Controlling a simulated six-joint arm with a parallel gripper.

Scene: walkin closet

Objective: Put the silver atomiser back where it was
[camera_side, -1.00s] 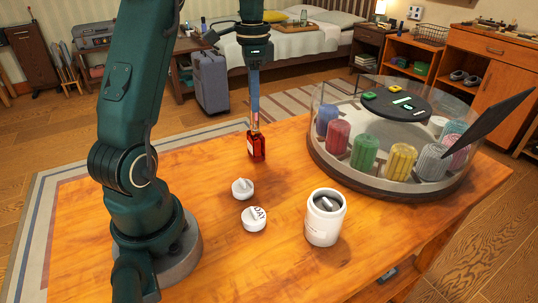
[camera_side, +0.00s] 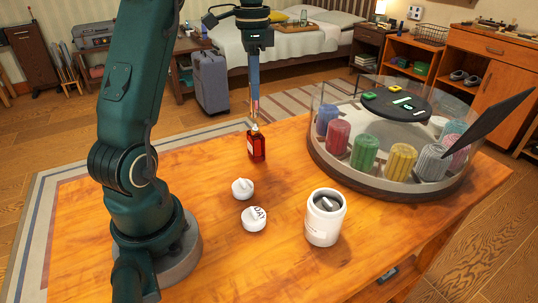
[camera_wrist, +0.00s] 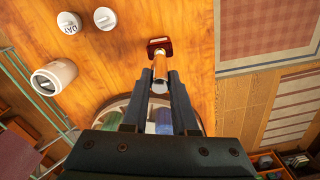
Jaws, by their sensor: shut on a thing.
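My gripper (camera_side: 255,98) points straight down above the red bottle (camera_side: 257,147), which stands upright near the table's back edge. It is shut on a small shiny cylinder, which I take for the silver atomiser (camera_wrist: 160,68); it reflects the orange wood. In the side view the atomiser is a thin pale piece below the fingertips, just over the bottle's neck. In the wrist view the red bottle (camera_wrist: 160,46) shows beyond the atomiser. I cannot tell whether atomiser and bottle touch.
A white jar (camera_side: 318,232) holding grey pieces stands at the front. A clear-walled round carousel (camera_side: 335,180) with coloured fluted containers stands right of the bottle.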

